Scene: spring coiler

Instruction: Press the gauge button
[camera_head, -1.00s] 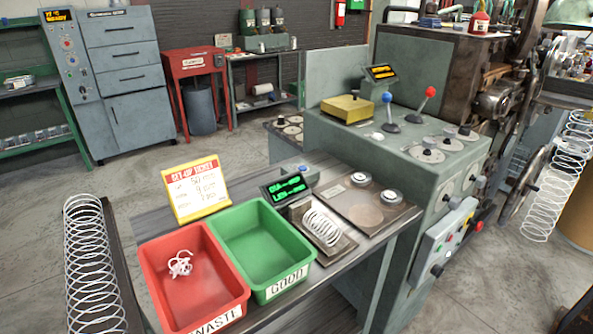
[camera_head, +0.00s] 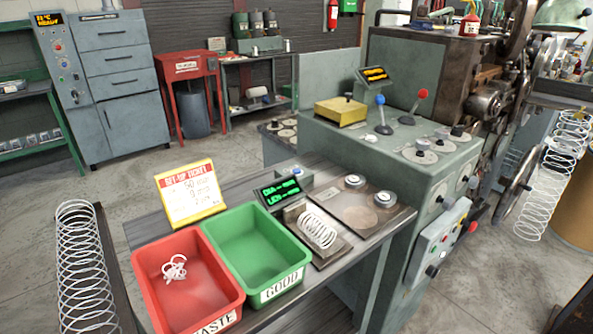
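The gauge shows a small black display (camera_head: 281,191) with green DIA and LEN lines, on the bench right of the green bin. A small grey box (camera_head: 302,180) with a bluish spot on top stands just behind the display; the spot may be the button, but it is too small to be sure. A short coiled spring (camera_head: 318,230) lies on the gauge plate in front of the display. Neither of my grippers is in view.
A red WASTE bin (camera_head: 147,262) holding tangled wire and a green GOOD bin (camera_head: 216,217) stand left of the gauge. A set-up ticket (camera_head: 190,193) stands behind them. A plate with round weights (camera_head: 386,199) and the green coiler machine (camera_head: 440,180) are to the right.

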